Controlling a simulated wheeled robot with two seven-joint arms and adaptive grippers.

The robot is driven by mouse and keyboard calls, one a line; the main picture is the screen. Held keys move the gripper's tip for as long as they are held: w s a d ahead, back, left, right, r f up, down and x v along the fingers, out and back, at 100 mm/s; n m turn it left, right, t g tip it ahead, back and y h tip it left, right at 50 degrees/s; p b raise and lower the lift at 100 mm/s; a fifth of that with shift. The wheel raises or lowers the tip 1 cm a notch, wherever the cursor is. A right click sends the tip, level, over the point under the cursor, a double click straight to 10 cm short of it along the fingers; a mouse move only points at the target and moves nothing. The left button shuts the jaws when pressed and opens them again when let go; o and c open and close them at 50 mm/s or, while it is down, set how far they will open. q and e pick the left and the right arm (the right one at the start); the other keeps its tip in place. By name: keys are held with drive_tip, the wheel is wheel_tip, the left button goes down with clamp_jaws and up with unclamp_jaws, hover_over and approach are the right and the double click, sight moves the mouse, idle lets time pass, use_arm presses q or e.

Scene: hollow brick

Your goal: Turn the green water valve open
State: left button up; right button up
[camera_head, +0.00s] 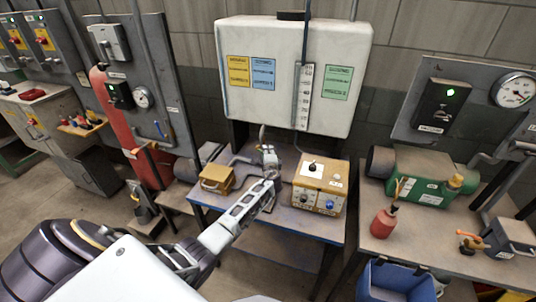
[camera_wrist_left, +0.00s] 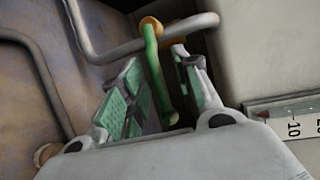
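The green water valve handle (camera_wrist_left: 156,72) shows in the left wrist view as a slim green lever with a yellow-brass hub at its top, on a grey pipe (camera_wrist_left: 140,47). My left gripper (camera_wrist_left: 162,92) is open, with one green-padded finger on each side of the lever. The lever lies between the fingers; I cannot tell whether either finger touches it. In the head view my left gripper (camera_head: 268,150) is above the bench, below the white tank (camera_head: 290,75), and the valve is hidden or too small to make out there. My right gripper is not in view.
A yellow control box (camera_head: 319,188) stands on the bench just right of my left arm, and a small yellow box (camera_head: 217,178) stands to its left. A red bottle (camera_head: 383,222) and green machine (camera_head: 420,180) are on the right bench. A blue bin (camera_head: 395,283) is below.

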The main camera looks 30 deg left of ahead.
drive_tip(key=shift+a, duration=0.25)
use_arm(q)
drive_tip(key=shift+c, duration=0.8)
clamp_jaws()
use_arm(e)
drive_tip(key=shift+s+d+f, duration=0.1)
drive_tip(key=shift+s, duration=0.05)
